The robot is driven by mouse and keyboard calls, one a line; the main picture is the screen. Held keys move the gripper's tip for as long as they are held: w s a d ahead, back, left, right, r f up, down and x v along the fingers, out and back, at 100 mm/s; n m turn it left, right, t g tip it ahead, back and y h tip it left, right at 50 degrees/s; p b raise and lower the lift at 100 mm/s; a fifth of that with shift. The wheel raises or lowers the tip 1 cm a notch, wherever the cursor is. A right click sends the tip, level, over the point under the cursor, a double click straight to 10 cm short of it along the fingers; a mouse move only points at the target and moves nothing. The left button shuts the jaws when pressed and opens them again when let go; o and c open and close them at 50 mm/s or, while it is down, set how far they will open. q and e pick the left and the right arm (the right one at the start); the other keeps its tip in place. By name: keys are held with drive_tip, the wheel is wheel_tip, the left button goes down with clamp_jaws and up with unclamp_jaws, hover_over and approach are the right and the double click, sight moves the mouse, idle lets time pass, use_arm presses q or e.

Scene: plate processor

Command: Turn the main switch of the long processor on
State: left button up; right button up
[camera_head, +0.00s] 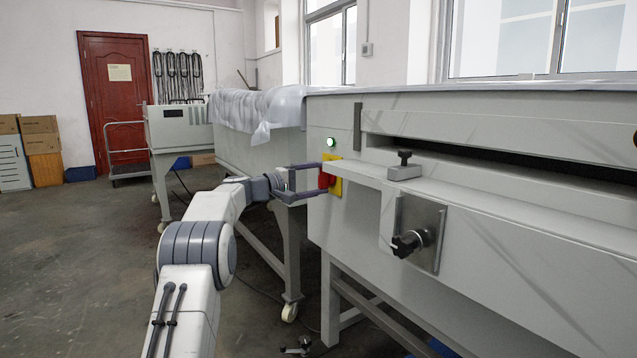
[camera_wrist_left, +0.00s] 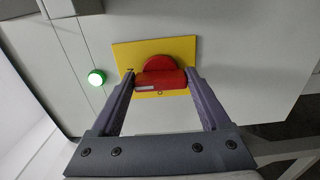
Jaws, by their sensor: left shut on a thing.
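The long processor (camera_head: 460,215) is a grey machine on the right. Its main switch (camera_head: 326,180) is a red rotary knob on a yellow plate (camera_head: 337,186) at the machine's left end. A round lamp (camera_head: 331,142) above the switch glows green. My left gripper (camera_head: 321,181) is shut on the red switch. In the left wrist view the two fingers (camera_wrist_left: 160,85) hold the red switch grip (camera_wrist_left: 162,78) from both sides, and the yellow plate (camera_wrist_left: 125,55) shows behind it. The green lamp (camera_wrist_left: 96,77) is lit there too. My right gripper is out of view.
A ledge (camera_head: 365,178) of the machine juts out right of the switch, with a black knob clamp (camera_head: 404,168) on it. A black-handled knob (camera_head: 410,243) sticks out below. A cloth-covered machine (camera_head: 245,150) stands behind. The floor on the left is open.

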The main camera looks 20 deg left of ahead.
use_arm(q)
drive_tip(key=o, duration=1.2)
drive_tip(key=shift+a, duration=0.1)
drive_tip(key=p+v, duration=0.1)
drive_tip(key=v, duration=0.9)
drive_tip(key=shift+s+a, duration=0.15)
drive_tip(key=shift+s, duration=0.05)
drive_tip(key=shift+f, duration=0.1)
